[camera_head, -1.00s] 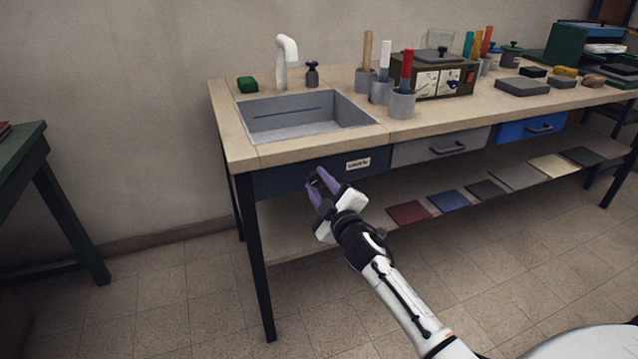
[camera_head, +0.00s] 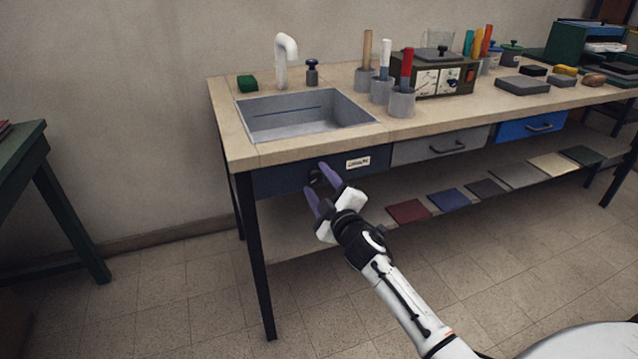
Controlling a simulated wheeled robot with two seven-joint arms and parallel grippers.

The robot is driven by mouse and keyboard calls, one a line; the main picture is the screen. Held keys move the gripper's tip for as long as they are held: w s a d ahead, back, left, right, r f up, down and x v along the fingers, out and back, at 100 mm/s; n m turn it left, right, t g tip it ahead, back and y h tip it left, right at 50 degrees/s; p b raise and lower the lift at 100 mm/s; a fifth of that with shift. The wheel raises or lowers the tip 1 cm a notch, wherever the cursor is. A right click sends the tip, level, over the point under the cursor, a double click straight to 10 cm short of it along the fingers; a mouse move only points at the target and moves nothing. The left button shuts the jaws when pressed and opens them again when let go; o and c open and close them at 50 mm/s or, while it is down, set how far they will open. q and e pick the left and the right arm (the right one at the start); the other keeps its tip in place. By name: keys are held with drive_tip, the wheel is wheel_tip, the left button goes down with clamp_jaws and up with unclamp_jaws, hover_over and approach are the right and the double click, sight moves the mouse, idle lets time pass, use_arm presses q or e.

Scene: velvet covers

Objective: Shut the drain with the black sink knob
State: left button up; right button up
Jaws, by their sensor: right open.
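The grey sink (camera_head: 352,121) is set into the left part of the workbench, with a white faucet (camera_head: 283,62) behind it. No drain or plug can be made out in the basin. The black sink knob (camera_head: 314,178) shows as a dark shape on the dark blue front panel (camera_head: 275,182) below the sink, partly covered by my gripper. My right gripper (camera_head: 317,178) is open in front of the panel, with its purple fingers to either side of the knob in the picture. I cannot tell whether they touch it. My left gripper is not in view.
A bottle with a dark top (camera_head: 312,73) and a green sponge (camera_head: 247,83) stand behind the sink. Cups with tools (camera_head: 401,103) and a meter box (camera_head: 435,80) stand to the right. A lower shelf (camera_head: 385,197) holds flat colored swatches. A green table (camera_head: 22,150) is at left.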

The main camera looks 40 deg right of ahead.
drive_tip(key=p+v, duration=0.1)
drive_tip(key=v, duration=0.9)
drive_tip(key=shift+s, duration=0.2)
